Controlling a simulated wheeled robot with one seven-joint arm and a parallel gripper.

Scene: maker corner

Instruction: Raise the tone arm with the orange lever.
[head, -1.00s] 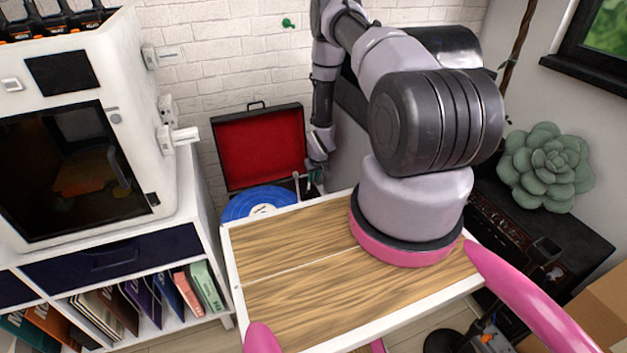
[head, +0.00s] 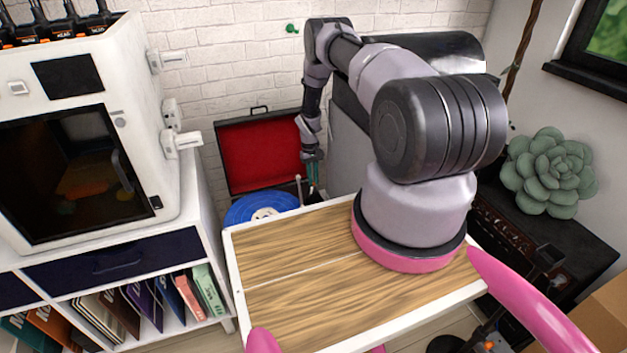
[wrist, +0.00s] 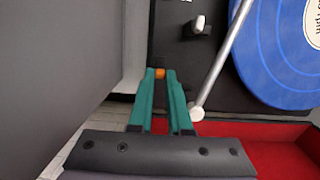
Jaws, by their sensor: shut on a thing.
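The orange lever (wrist: 160,73) shows as a small orange block between my fingertips in the wrist view. My gripper (wrist: 160,77) has teal fingers and is shut on it. The silver tone arm (wrist: 222,62) runs diagonally just right of the fingers, with a white round end near them. It reaches alongside the blue record (wrist: 275,45). In the head view my gripper (head: 314,178) points down at the right side of the record player, beside the tone arm (head: 299,190). The blue record (head: 245,210) is partly hidden by the wooden top. The lever cannot be made out there.
The player's red-lined lid (head: 258,155) stands open against the brick wall. A white-edged wooden top (head: 300,265) lies in front. A white cabinet with a printer (head: 70,160) stands left, and a succulent (head: 548,170) right. A white knob (wrist: 198,24) sits above the fingers.

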